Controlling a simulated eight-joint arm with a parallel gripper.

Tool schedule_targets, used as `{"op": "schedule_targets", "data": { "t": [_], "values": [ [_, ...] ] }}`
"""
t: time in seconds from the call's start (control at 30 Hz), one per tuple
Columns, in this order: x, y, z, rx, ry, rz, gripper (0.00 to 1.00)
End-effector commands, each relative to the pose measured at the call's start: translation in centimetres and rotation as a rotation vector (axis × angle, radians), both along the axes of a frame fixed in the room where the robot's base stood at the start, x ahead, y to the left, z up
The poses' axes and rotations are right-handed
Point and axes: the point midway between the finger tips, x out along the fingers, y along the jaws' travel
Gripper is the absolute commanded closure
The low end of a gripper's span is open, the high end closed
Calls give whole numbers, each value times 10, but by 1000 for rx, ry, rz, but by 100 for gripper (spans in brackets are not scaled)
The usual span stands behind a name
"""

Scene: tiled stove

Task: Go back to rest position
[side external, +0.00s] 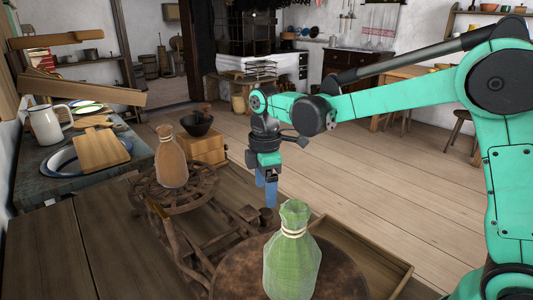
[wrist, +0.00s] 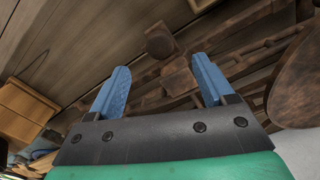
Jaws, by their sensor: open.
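My gripper (side external: 266,190) hangs from the teal arm near the middle of the side external view, its blue fingers pointing down. In the wrist view, the two blue fingers of my gripper (wrist: 158,88) are spread apart with nothing between them. Beyond them lies dark brown wooden framework (wrist: 180,80). In the side external view the gripper is above and behind the green wrapped bottle (side external: 291,255), and to the right of the brown sack-like bottle (side external: 171,158). It touches neither.
The brown bottle stands on a wooden wheel (side external: 200,200). The green one stands on a round brown top (side external: 235,275), beside a shallow wooden tray (side external: 360,257). A small wooden box (side external: 207,149) and dark bowl (side external: 197,124) are behind. Open plank floor (side external: 370,170) lies right.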

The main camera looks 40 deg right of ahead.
Motion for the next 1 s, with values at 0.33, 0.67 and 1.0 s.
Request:
{"op": "schedule_targets", "data": {
  "t": [0.33,0.67,1.0],
  "values": [
    [-26,-5,24,22,-131,-248,25],
    [-88,-15,40,197,-425,-829,25],
    [-113,-18,29,357,-548,-1117,25]
  ]
}}
